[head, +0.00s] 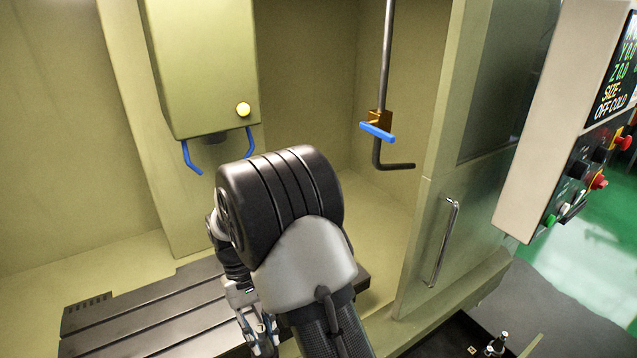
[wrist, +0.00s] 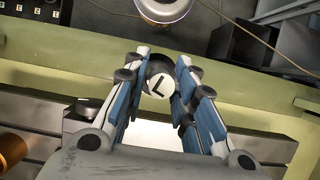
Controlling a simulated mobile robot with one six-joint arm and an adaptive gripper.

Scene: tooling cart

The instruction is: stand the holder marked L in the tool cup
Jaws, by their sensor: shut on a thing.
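The holder marked L (wrist: 160,84) shows in the wrist view as a dark round body with a white end face bearing a black L. My gripper (wrist: 158,88) is shut on it, with the blue-padded fingers on either side. In the head view my gripper (head: 260,340) is at the bottom edge, partly cut off and in front of the machine table; the holder cannot be made out there. A round, bright-rimmed thing (wrist: 165,10) at the top edge of the wrist view, apart from the holder, may be the tool cup, but it is cut off.
The slotted machine table (head: 150,325) lies below the spindle head (head: 200,70). A bent pipe with a blue lever (head: 377,131) hangs right of it. The door handle (head: 440,240) and control panel (head: 590,130) are at right. A dark box (wrist: 238,45) stands beyond the pale ledge.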

